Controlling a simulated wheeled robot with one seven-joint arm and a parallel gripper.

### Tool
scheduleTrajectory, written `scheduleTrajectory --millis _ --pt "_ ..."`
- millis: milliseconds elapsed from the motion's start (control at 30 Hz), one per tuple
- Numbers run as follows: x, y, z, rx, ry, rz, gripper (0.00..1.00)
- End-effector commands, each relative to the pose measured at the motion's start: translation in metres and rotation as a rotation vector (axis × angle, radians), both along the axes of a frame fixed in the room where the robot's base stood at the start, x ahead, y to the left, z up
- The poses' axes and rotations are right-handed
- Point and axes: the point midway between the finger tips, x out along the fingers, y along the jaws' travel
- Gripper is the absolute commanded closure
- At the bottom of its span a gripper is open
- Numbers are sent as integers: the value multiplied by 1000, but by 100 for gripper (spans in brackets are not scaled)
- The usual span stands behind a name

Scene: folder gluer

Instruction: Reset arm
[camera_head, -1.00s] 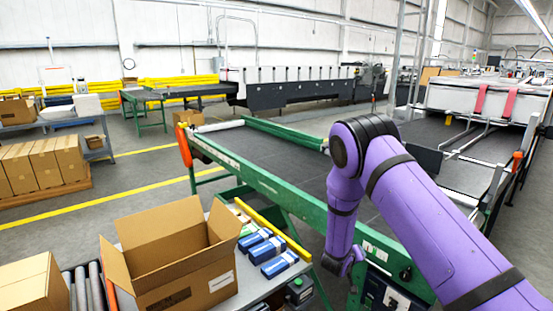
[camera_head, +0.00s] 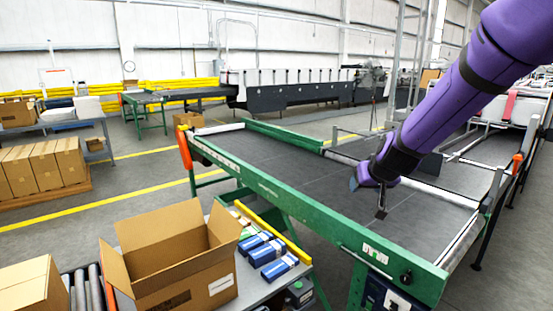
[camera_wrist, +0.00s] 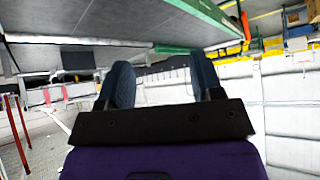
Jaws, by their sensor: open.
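My purple arm reaches in from the upper right in the head view. My gripper (camera_head: 368,198) hangs over the dark belt of the green-framed conveyor (camera_head: 290,205), near its right part. In the wrist view my gripper (camera_wrist: 165,85) shows two blue-grey fingers spread apart with nothing between them. The wrist view looks tilted, with the wall and the conveyor's green edge in the background. I cannot tell the exact height of the gripper above the belt.
An open cardboard box (camera_head: 180,262) stands on a grey table at the front, with several blue-and-white cartons (camera_head: 279,266) beside it. A closed box (camera_head: 32,286) is at the lower left by rollers (camera_head: 86,288). Brown boxes (camera_head: 42,167) stand at left. The belt is bare.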

Motion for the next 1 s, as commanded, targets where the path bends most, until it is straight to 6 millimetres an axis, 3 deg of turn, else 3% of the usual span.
scheduleTrajectory --millis 33,200,500,733,1000 --pt "-13 -2 17 15 1 10 40" --pt "-61 -7 56 53 37 43 40" --pt "-155 -21 104 67 111 72 40" --pt "-233 -36 123 40 173 60 40" --pt "-319 -55 127 -15 245 3 40"
